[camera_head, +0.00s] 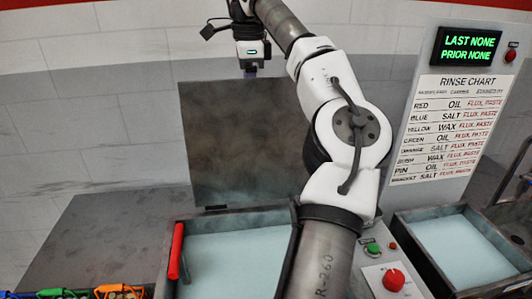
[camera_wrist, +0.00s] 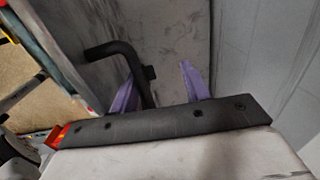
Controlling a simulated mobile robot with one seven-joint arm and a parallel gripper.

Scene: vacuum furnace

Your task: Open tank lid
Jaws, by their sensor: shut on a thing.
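The tank lid (camera_head: 245,140) is a grey-brown panel standing roughly upright at the back edge of the left tank (camera_head: 296,240). The tank is open, with pale blue liquid showing. My gripper (camera_head: 249,72) is at the lid's top edge. In the wrist view, its two purple fingers (camera_wrist: 162,88) reach toward the lid's face (camera_wrist: 172,40). A black bent handle (camera_wrist: 110,50) runs down beside the left finger, and the gripper is shut on it. The exact contact is partly hidden by the dark gripper body.
A second liquid-filled tank (camera_head: 398,222) is at right. Between them is a panel with a red knob (camera_head: 393,280) and buttons. A rinse chart (camera_head: 455,130) stands behind. Colourful baskets (camera_head: 110,291) sit lower left.

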